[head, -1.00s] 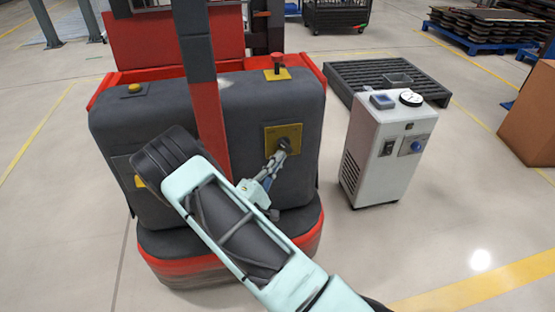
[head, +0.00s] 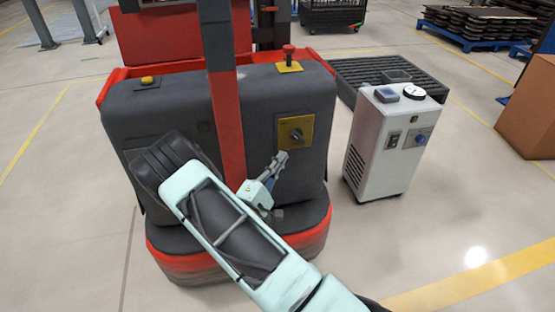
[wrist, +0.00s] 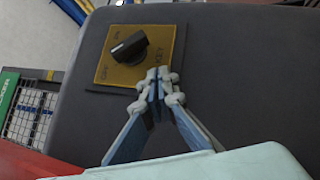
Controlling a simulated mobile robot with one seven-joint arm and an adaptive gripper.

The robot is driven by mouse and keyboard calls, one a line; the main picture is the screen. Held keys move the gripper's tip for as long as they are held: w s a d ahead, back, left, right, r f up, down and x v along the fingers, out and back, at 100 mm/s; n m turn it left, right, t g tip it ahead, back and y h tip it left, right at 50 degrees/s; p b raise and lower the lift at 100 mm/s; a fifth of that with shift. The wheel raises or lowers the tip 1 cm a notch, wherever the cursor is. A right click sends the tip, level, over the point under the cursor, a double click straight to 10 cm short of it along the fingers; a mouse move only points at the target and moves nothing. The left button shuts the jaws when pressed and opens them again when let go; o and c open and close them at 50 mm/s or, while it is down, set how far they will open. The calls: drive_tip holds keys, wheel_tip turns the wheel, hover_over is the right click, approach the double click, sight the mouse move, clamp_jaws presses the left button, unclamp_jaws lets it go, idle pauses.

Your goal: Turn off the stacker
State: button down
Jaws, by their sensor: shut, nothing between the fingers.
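The stacker (head: 165,110) is a dark grey and red machine in front of me. On its right face is a yellow plate with a black rotary key switch (head: 296,134). In the wrist view the black knob (wrist: 129,46) shows clear, pointing aslant on the plate, with "OFF", "ON" and "KEY" lettering around it. My gripper (head: 281,156) is shut and empty, just below the plate in the head view. In the wrist view my gripper (wrist: 157,74) has its tips together below and right of the knob, apart from it.
A red mushroom button (head: 289,52) and a yellow button (head: 148,80) sit on the stacker's top. A red mast post (head: 226,120) rises left of the switch. A white cabinet (head: 390,150) stands to the right, with clear floor in front.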

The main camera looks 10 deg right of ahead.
drive_tip(key=f+p+v, duration=0.1)
drive_tip(key=v, duration=0.8)
drive_tip(key=shift+s+d+f, duration=0.15)
drive_tip(key=shift+d+f, duration=0.15)
